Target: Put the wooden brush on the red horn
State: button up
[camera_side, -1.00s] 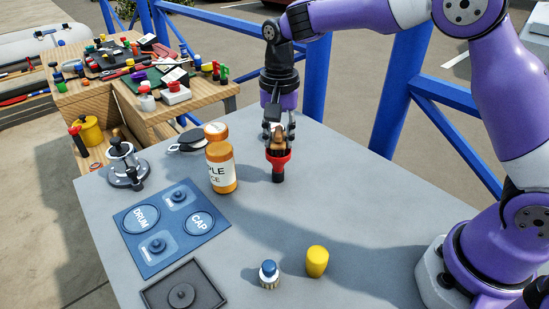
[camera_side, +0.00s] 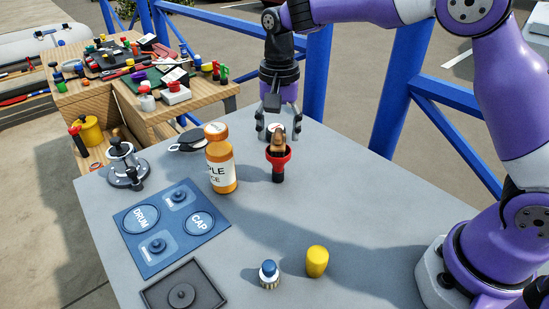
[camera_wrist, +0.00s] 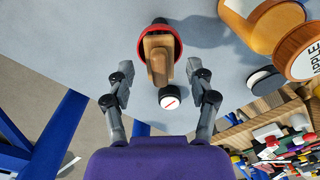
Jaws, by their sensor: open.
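The red horn (camera_side: 278,158) stands on the grey table with its flared red mouth up and its black end down. The wooden brush (camera_side: 278,142) stands in the horn's mouth, its wooden body rising above the rim. In the wrist view the brush (camera_wrist: 158,58) shows in front of the red horn rim (camera_wrist: 176,45), with a white-and-black round cap at its near end. My gripper (camera_side: 277,136) is open, just behind the brush in the side view. In the wrist view its fingers (camera_wrist: 166,86) are spread on either side of the brush's near end, apart from it.
An orange bottle (camera_side: 219,165) stands left of the horn. A blue panel (camera_side: 170,250), a dark tray (camera_side: 150,297), a blue-topped piece (camera_side: 269,274) and a yellow piece (camera_side: 317,261) are nearer the front. A cluttered wooden bench (camera_side: 130,75) is behind left. The table's right middle is clear.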

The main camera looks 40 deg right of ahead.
aim_at(279, 132)
notch_tip(279, 132, up, 10)
jog(key=s+d+r+n+t, duration=0.3)
jog(key=s+n, duration=0.1)
jog(key=s, duration=0.4)
jog(key=s+d+f+n+t, duration=0.2)
jog(key=s+f+n, duration=0.3)
jog(key=s, duration=0.5)
jog(key=shift+f+t, duration=0.3)
jog(key=shift+f, duration=0.4)
